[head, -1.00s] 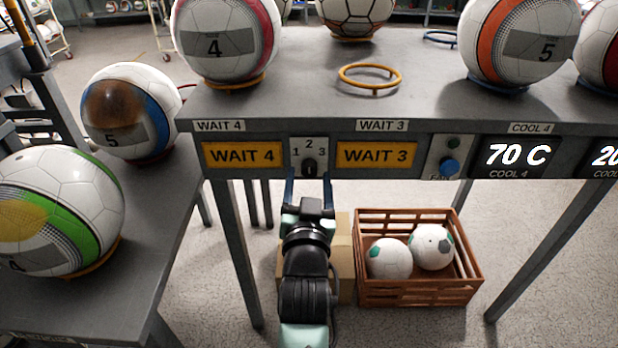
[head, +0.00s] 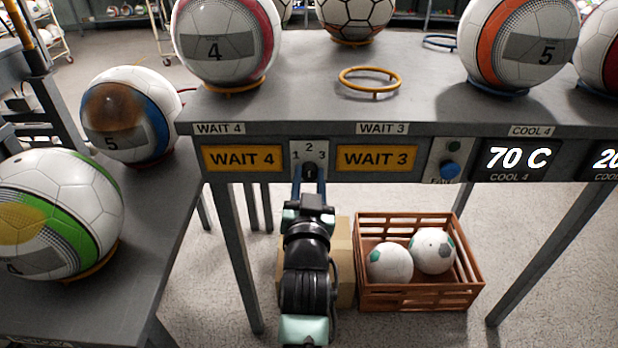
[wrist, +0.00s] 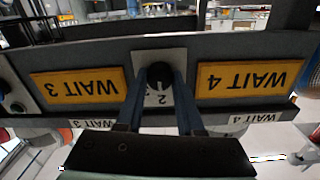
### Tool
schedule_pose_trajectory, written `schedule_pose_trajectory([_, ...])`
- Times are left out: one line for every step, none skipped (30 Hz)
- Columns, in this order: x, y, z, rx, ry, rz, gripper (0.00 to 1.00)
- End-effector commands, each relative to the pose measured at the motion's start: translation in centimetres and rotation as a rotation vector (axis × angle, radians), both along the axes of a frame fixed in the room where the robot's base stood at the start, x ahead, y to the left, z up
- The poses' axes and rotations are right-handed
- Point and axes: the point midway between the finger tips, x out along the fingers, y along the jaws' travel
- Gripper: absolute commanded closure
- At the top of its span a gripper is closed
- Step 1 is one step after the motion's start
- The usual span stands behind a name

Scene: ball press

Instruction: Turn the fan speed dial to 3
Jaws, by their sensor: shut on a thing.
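The fan speed dial is a small black knob (head: 309,172) on a light plate (head: 296,150) marked 1, 2 and 3, set in the front panel between two yellow signs. The knob (wrist: 160,74) also shows in the wrist view, where the plate appears upside down. My gripper (head: 309,177) reaches up to it from below, its two dark blue fingers on either side of the knob. In the wrist view my gripper (wrist: 160,80) is shut on the knob, and its fingers partly cover the plate. I cannot tell which number the knob points at.
The WAIT 4 sign (head: 243,158) and WAIT 3 sign (head: 376,158) flank the dial. A blue button (head: 450,171) is further right. Balls stand on the table above. A brown crate (head: 420,297) with two balls is on the floor to the right of my arm.

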Motion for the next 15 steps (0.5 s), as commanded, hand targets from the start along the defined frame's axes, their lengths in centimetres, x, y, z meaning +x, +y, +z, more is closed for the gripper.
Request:
schedule_pose_trajectory([-0.01, -0.01, -0.02, 0.0, 0.0, 0.0, 1.0])
schedule_pose_trajectory([-0.01, 0.0, -0.02, 0.001, 0.0, 0.0, 1.0])
schedule_pose_trajectory([-0.01, 0.0, -0.01, 0.003, 0.001, 0.0, 1.0])
schedule_pose_trajectory([-0.01, 0.0, -0.01, 0.006, 0.001, 0.0, 1.0])
schedule_pose_trajectory([-0.01, 0.0, 0.0, 0.009, 0.001, 0.0, 1.0])
schedule_pose_trajectory([-0.01, -0.01, 0.01, 0.017, 0.001, 0.0, 1.0])
schedule_pose_trajectory([-0.01, -0.01, 0.03, 0.025, 0.0, 0.0, 1.0])
schedule_pose_trajectory([-0.01, -0.02, 0.04, 0.034, 0.0, -0.001, 1.0])
schedule_pose_trajectory([-0.01, -0.02, 0.06, 0.047, 0.001, -0.001, 1.0])
schedule_pose_trajectory([-0.01, -0.02, 0.08, 0.06, 0.001, -0.001, 1.0])
schedule_pose_trajectory([-0.01, -0.02, 0.09, 0.075, 0.0, -0.001, 1.0])
schedule_pose_trajectory([-0.01, -0.01, 0.1, 0.096, 0.001, -0.001, 1.0])
schedule_pose_trajectory([0.0, 0.01, 0.11, 0.114, 0.002, 0.0, 1.0])
schedule_pose_trajectory([0.0, 0.03, 0.12, 0.134, 0.001, 0.001, 1.0])
schedule_pose_trajectory([0.0, 0.05, 0.12, 0.163, 0.002, 0.001, 1.0])
